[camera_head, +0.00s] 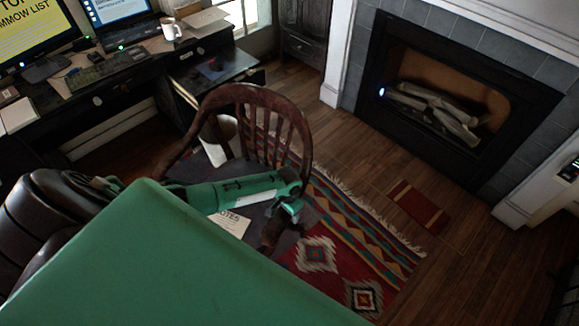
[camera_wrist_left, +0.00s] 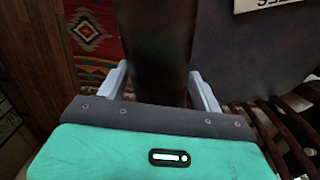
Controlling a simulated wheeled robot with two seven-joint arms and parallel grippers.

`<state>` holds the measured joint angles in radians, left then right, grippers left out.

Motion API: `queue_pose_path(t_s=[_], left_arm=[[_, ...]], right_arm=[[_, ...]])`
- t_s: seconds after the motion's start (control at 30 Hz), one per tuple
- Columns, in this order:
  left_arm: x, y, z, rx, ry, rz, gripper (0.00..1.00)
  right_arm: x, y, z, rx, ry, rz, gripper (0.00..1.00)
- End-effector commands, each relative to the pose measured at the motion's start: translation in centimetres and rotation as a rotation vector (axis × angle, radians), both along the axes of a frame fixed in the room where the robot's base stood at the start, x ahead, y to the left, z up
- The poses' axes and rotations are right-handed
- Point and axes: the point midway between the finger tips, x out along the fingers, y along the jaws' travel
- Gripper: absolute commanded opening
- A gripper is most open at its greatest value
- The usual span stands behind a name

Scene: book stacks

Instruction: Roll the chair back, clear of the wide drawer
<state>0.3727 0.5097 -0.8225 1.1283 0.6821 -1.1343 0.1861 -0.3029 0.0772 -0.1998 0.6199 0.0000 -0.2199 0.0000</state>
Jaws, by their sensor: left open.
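The brown wooden chair (camera_head: 243,92) stands in the middle of the head view, its spindled back toward the desk and fireplace side. A drawer (camera_head: 236,72) stands pulled out from the desk just beyond the chair's back; I cannot tell if they touch. My left gripper (camera_head: 285,212) is at the chair's near right arm. In the left wrist view, a dark wooden part of the chair (camera_wrist_left: 155,40) lies between the two open fingers (camera_wrist_left: 160,72). A gap shows beside the wood, and contact is unclear. My right gripper is not in view.
A paper marked NOTES (camera_head: 232,222) lies on the chair seat. A patterned rug (camera_head: 350,235) lies under and right of the chair. The fireplace (camera_head: 450,95) stands at the right. The desk (camera_head: 130,75) holds monitors and a mug (camera_head: 171,29).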

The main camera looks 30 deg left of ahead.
Motion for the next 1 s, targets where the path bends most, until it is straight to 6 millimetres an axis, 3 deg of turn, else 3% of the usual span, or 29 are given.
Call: queue_pose_path(t_s=[0.07,0.57,0.77,1.0], left_arm=[[0.1,-0.5,0.0,-0.007,-0.002,-0.002,0.79],[0.0,-0.8,0.5,-0.013,-0.002,-0.002,0.79],[0.1,-0.7,3.2,-0.013,-0.005,-0.004,0.79],[0.2,-0.4,7.8,-0.011,-0.007,-0.001,0.79]], right_arm=[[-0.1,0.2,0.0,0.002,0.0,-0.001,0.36],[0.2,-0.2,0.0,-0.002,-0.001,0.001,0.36],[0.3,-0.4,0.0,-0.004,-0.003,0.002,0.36],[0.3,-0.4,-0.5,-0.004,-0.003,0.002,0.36]])
